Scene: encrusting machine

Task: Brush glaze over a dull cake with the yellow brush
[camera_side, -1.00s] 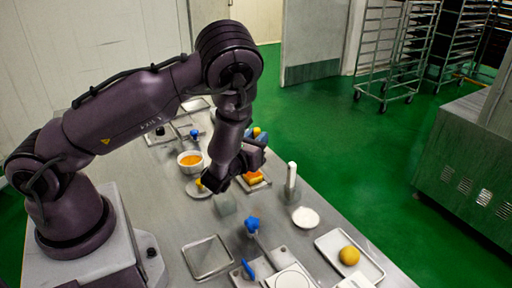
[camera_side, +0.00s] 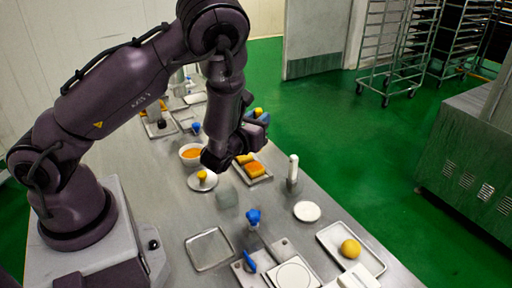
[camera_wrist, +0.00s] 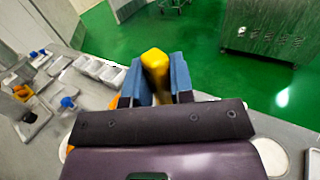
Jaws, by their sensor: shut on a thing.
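My gripper (camera_side: 259,116) is shut on the yellow brush (camera_wrist: 155,66). In the wrist view the brush's yellow end stands between the two blue fingers; its bristles are hidden. In the side view the gripper is above and beyond the cake tray, its fingers aimed away from the arm. A white bowl of orange glaze (camera_side: 192,153) stands left of the gripper. Orange-yellow cakes (camera_side: 257,169) lie on a small tray, partly behind my wrist; I cannot tell which is dull. A small yellow piece (camera_side: 202,175) sits on a white plate (camera_side: 203,184).
A grey-green block (camera_side: 227,197), a blue-topped item (camera_side: 253,217) and a white upright handle (camera_side: 293,168) stand nearby. An empty tray (camera_side: 209,249) lies in front. A yellow ball (camera_side: 350,249) sits on a white tray at right. Green floor lies beyond the table.

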